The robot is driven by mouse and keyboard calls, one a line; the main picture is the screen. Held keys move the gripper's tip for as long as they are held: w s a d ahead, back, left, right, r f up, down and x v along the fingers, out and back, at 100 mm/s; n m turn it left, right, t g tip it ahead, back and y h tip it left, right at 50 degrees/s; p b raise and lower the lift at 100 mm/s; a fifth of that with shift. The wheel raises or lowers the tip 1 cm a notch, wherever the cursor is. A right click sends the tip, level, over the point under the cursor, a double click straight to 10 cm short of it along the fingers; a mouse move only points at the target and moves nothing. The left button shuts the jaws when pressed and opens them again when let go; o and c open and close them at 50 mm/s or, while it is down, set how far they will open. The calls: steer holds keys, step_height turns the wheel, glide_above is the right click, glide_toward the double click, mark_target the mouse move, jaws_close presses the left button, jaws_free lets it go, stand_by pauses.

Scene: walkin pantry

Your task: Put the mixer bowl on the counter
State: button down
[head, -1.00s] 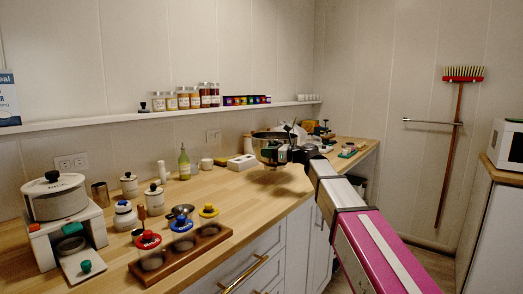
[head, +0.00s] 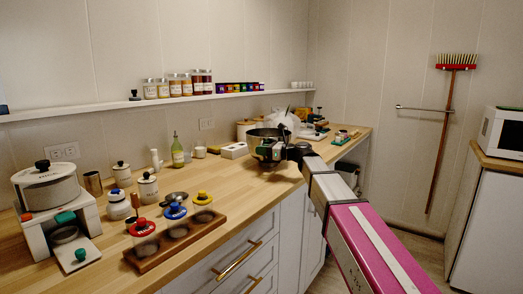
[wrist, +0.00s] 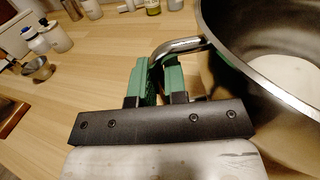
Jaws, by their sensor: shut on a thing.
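The mixer bowl (wrist: 240,50) is a shiny steel bowl with a curved metal handle (wrist: 182,45). In the head view the bowl (head: 262,134) is at the middle of the wooden counter (head: 236,182), towards its far part. My gripper (wrist: 160,75) has green fingers shut on the handle, with the bowl to the right in the wrist view. In the head view my gripper (head: 268,151) partly hides the bowl. The bowl is over the counter; I cannot tell whether its base touches it.
A white box (head: 234,150) and a green bottle (head: 178,152) stand left of the bowl. A wooden holder with colored-lid jars (head: 175,240) lies near the front edge. A white bag (head: 283,120) and other items are behind the bowl. Bare counter lies left of my gripper.

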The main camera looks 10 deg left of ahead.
steer(key=c, duration=1.2)
jaws_free()
steer(key=shift+o, duration=0.2)
steer(key=shift+d, duration=0.1)
steer(key=s+d, duration=0.1)
steer(key=d, duration=1)
steer(key=shift+d+r, duration=0.25)
steer(key=shift+d, duration=0.15)
steer(key=shift+s, duration=0.1)
